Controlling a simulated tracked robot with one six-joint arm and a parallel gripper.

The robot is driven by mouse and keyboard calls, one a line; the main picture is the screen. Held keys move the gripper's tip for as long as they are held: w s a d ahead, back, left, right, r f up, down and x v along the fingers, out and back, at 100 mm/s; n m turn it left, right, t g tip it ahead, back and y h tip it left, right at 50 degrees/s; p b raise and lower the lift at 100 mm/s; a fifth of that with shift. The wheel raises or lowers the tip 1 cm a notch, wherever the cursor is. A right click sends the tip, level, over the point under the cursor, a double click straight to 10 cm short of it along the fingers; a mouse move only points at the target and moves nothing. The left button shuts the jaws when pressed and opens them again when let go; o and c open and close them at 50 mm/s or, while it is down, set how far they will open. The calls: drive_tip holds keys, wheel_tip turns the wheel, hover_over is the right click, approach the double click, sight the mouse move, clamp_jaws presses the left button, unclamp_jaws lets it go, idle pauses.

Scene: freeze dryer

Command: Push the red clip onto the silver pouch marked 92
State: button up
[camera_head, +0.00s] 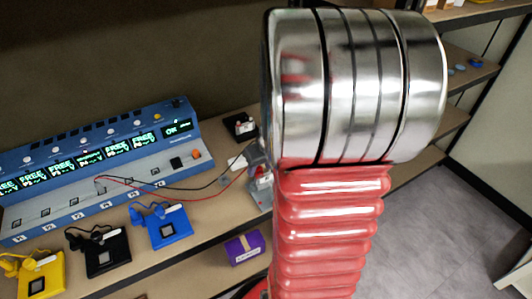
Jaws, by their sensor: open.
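I cannot make out the red clip or the silver pouch marked 92 in the head view. My gripper is not in view. My arm, with its red ribbed sleeve and shiny metal end, stands large and close at centre right. It hides part of the shelves behind it.
A long blue console (95,165) with lit displays stands on the shelf at left. Yellow (40,276), black (100,252) and blue (168,228) devices sit before it. Red and black leads run right. A purple box (244,248) is lower down. Grey floor (440,225) is open at right.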

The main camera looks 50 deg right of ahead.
drive_tip(key=v, duration=1.1)
drive_tip(key=shift+s+r, duration=0.2)
drive_tip(key=shift+r, duration=0.1)
drive_tip(key=shift+a, duration=0.1)
drive_tip(key=s+a+r+n, duration=0.1)
drive_tip(key=a+r, duration=0.1)
drive_tip(key=a, duration=0.6)
drive_tip(key=s+a+r+n+t, duration=0.1)
drive_tip(key=s+a+r, duration=0.1)
drive_tip(key=a, duration=0.7)
drive_tip(key=s+a+r+n+y, duration=0.1)
drive_tip(key=a+r, duration=0.1)
drive_tip(key=a, duration=0.7)
drive_tip(key=shift+s+a+r, duration=0.2)
drive_tip(key=shift+r, duration=0.15)
